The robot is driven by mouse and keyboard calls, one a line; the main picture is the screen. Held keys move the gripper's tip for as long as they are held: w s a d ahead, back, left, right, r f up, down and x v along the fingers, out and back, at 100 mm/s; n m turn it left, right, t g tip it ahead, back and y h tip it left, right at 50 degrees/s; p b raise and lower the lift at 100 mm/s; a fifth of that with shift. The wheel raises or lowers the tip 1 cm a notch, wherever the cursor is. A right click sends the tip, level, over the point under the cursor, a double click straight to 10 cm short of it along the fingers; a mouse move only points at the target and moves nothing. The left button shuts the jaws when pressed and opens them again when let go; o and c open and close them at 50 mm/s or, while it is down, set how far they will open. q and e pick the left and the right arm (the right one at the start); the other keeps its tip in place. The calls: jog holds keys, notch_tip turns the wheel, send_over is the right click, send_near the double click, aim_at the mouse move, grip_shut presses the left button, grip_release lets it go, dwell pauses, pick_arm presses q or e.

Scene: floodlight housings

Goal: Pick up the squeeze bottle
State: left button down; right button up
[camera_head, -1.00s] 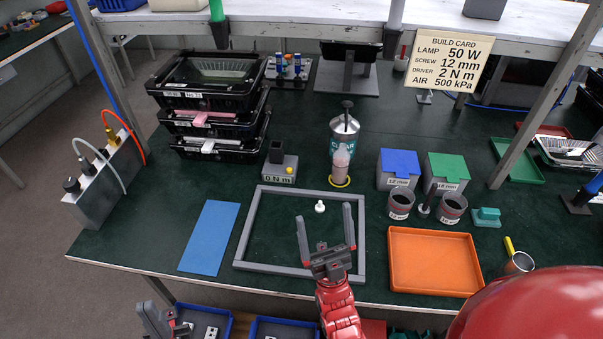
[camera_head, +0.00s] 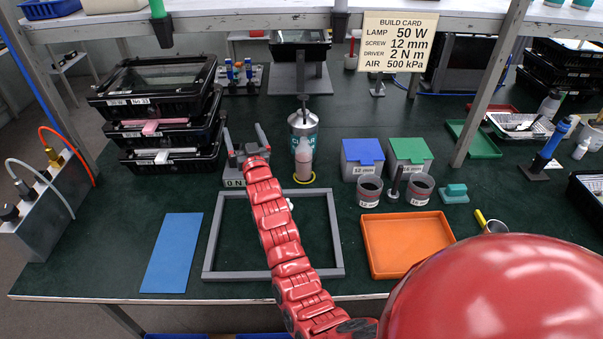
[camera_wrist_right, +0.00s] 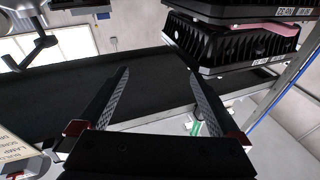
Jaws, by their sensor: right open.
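The squeeze bottle (camera_head: 304,162) is pale pink and translucent. It stands upright with a yellow ring at its base, just in front of a silver and teal canister (camera_head: 303,124). My right gripper (camera_head: 243,130) is open and empty, to the left of the bottle and apart from it. It overlaps the small grey device marked N m (camera_head: 233,182) in the picture. In the right wrist view my right gripper (camera_wrist_right: 160,76) shows spread jaws with nothing between them. The bottle does not show there. My left gripper is out of view.
Stacked black trays (camera_head: 165,150) stand left of the right gripper. Grey bins with blue (camera_head: 362,152) and green (camera_head: 411,150) lids stand right of the bottle. A grey frame (camera_head: 208,235) with a small white piece, a blue mat (camera_head: 172,250) and an orange tray (camera_head: 407,243) lie in front.

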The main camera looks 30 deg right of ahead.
jog(key=w+d+f+m+g+b, duration=0.1)
jog(key=w+d+f+g+b, duration=0.15)
jog(key=d+g, duration=0.2)
jog(key=m+g+b, duration=0.4)
jog(key=g+b, duration=0.1)
jog(key=g, duration=0.5)
send_near(303, 161)
jog(key=x, duration=0.4)
jog(key=w+p+x, duration=0.1)
jog(key=x, duration=0.2)
jog(key=shift+d+r, duration=0.2)
jog(key=shift+r, duration=0.15)
jog(key=shift+s+p+x, duration=0.15)
jog(key=shift+p+x, duration=0.1)
jog(key=shift+x, duration=0.65)
jog(key=shift+s+p+x, duration=0.1)
jog(key=shift+p+x, duration=0.1)
jog(key=shift+x, duration=0.7)
jog(key=shift+w+f, duration=0.2)
jog(key=shift+f, duration=0.2)
jog(key=shift+w+d+f, duration=0.25)
jog(key=shift+d+f, duration=0.1)
jog(key=shift+f, duration=0.25)
grip_shut()
